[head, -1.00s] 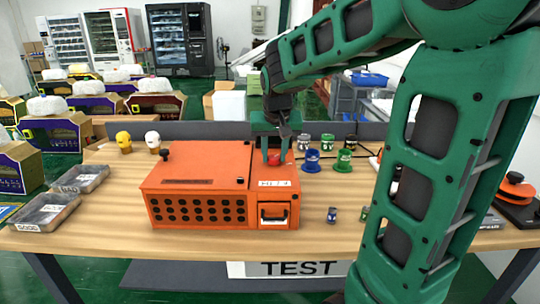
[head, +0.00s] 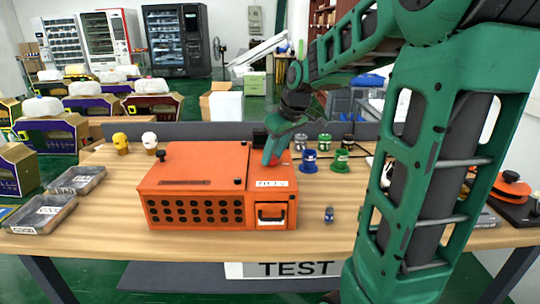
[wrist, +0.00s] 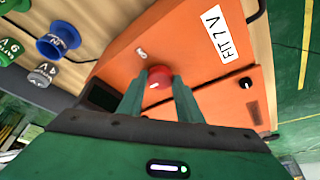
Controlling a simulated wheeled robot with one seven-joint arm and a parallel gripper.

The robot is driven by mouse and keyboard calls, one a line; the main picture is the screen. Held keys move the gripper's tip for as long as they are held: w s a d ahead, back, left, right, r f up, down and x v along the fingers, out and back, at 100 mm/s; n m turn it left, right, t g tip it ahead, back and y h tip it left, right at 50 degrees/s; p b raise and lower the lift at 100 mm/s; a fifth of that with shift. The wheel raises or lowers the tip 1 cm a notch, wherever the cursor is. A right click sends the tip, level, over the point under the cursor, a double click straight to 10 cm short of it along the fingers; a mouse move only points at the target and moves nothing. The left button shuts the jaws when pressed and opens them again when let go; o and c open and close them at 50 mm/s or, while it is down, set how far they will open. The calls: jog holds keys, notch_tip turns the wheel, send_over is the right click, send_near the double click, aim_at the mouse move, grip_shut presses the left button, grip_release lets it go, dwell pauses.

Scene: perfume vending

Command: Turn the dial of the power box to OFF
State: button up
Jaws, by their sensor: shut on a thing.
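The orange power box (head: 195,178) stands on the wooden table, with a "FIT 7V" label on its top at the right. Its red dial (wrist: 158,80) sits on the top face, and an "ON" mark shows beside it in the wrist view. My green gripper (head: 270,160) is tilted over the back right of the box. In the wrist view my gripper (wrist: 160,92) has its fingers on both sides of the dial, shut on it. In the head view the fingers mostly hide the dial. I cannot see an OFF mark.
Blue (head: 309,160) and green (head: 340,162) spools stand right of the box, with several small cans behind. A small can (head: 329,215) stands in front of them. Two grey trays (head: 45,213) lie at the left. The table front is mostly clear.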

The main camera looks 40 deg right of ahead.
jog(key=shift+w+r, duration=0.1)
jog(key=shift+w, duration=0.05)
dwell(0.3)
jog(key=o, duration=1)
jog(key=v, duration=1)
jog(key=shift+d+r, duration=0.1)
jog(key=shift+r, duration=0.2)
jog(key=s+a+f+m+g, duration=0.1)
jog(key=s+f+m, duration=0.1)
jog(key=s+f, duration=0.3)
jog(key=s+a+f+m+g, duration=0.1)
jog(key=s+f+m+g, duration=0.1)
jog(key=s+f, duration=0.4)
jog(key=s+a+f+m+g, duration=0.1)
jog(key=s+f+m, duration=0.3)
jog(key=s, duration=1)
jog(key=shift+a+f+g+h, duration=0.15)
jog(key=shift+f, duration=0.35)
jog(key=shift+a+f+g+h, duration=0.15)
jog(key=shift+a+f, duration=0.05)
jog(key=shift+f, duration=0.25)
